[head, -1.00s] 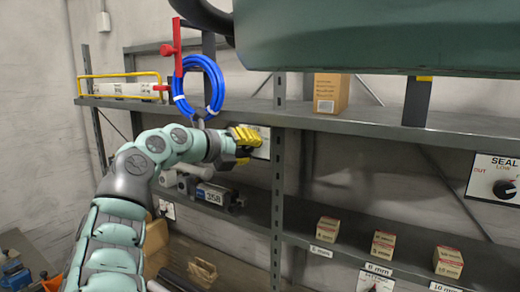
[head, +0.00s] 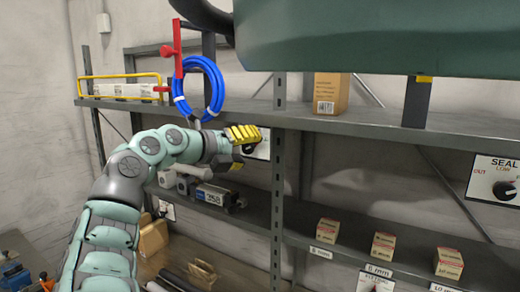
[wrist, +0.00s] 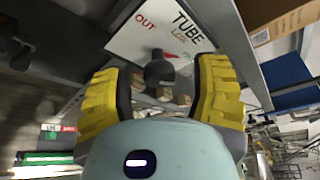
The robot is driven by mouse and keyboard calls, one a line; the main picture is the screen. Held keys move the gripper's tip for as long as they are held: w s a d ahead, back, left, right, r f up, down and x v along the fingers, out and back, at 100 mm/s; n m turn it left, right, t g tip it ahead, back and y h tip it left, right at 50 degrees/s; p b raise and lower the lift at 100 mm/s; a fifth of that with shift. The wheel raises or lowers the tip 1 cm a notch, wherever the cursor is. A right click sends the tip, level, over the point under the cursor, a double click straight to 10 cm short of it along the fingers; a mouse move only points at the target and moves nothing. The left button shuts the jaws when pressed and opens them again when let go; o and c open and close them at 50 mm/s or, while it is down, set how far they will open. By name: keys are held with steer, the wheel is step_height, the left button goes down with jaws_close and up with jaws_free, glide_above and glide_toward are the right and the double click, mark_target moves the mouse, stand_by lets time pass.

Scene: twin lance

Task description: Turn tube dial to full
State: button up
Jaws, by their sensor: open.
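The tube dial is a dark round knob (wrist: 159,72) on a white panel (wrist: 150,30) marked TUBE and OUT in the wrist view. My gripper (wrist: 162,92) is open, with a yellow ridged finger on either side of the knob. I cannot tell whether the fingers touch it. In the head view my gripper (head: 245,142) is in front of the same panel (head: 263,146) on the shelf post, covering most of it. The dial's pointer position is not clear. The lower part of the panel is partly hidden.
A SEAL panel (head: 494,181) with its own dial is at the far right. A blue hose coil (head: 201,88) hangs above my arm. A cardboard box (head: 331,93) stands on the upper shelf. Several small boxes sit on the lower shelf, with a grey device (head: 219,195) below my gripper.

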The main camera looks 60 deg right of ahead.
steer(key=v, duration=1.1)
steer(key=shift+a, duration=0.1)
